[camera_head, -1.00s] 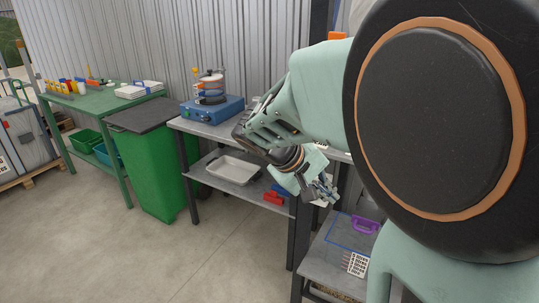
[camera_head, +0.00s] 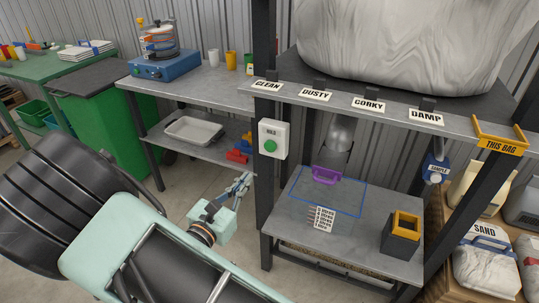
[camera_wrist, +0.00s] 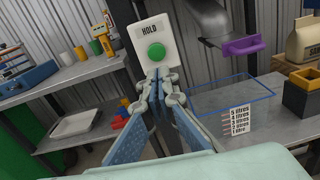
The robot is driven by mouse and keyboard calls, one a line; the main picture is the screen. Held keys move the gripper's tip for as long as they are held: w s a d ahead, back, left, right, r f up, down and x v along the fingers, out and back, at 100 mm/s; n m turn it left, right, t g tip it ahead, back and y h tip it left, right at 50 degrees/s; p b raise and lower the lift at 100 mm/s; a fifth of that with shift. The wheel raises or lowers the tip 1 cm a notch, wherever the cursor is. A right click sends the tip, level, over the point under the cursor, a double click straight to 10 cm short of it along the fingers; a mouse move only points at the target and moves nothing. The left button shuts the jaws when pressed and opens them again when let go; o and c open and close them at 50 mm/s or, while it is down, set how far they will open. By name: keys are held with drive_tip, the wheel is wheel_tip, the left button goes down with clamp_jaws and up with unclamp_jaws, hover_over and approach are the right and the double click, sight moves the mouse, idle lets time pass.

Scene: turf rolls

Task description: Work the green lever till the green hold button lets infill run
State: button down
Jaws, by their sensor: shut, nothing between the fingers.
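A white box marked HOLD (camera_head: 273,139) is fixed to the dark post, with a round green button (camera_head: 270,146) on its face. The button also shows in the wrist view (camera_wrist: 156,53). My gripper (camera_head: 242,179) is shut and empty, below and left of the box in the head view. In the wrist view its fingertips (camera_wrist: 157,76) appear just below the button; I cannot tell whether they touch anything. A purple handle (camera_head: 326,175) is under the metal spout (camera_head: 339,139). I see no green lever.
Below the spout is a grey shelf (camera_head: 345,234) with a blue outline, a litre scale (camera_head: 319,219) and a yellow-rimmed dark box (camera_head: 402,233). A large white bag (camera_head: 400,40) sits above. A workbench (camera_head: 210,85) stands left of the post; sand bags (camera_head: 485,270) stand right.

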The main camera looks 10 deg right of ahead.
sight(269, 148)
drive_tip(key=shift+a+f+n, duration=0.25)
drive_tip(key=shift+f+n, duration=0.1)
drive_tip(key=shift+n, duration=0.05)
drive_tip(key=shift+w+d, duration=0.1)
drive_tip(key=x, duration=1.2)
drive_tip(key=shift+w+d+b, duration=0.1)
drive_tip(key=shift+w+b, duration=0.25)
drive_tip(key=shift+w, duration=0.05)
drive_tip(key=shift+w+d, duration=0.3)
drive_tip(key=shift+w, duration=0.15)
drive_tip(key=shift+w+d, duration=0.1)
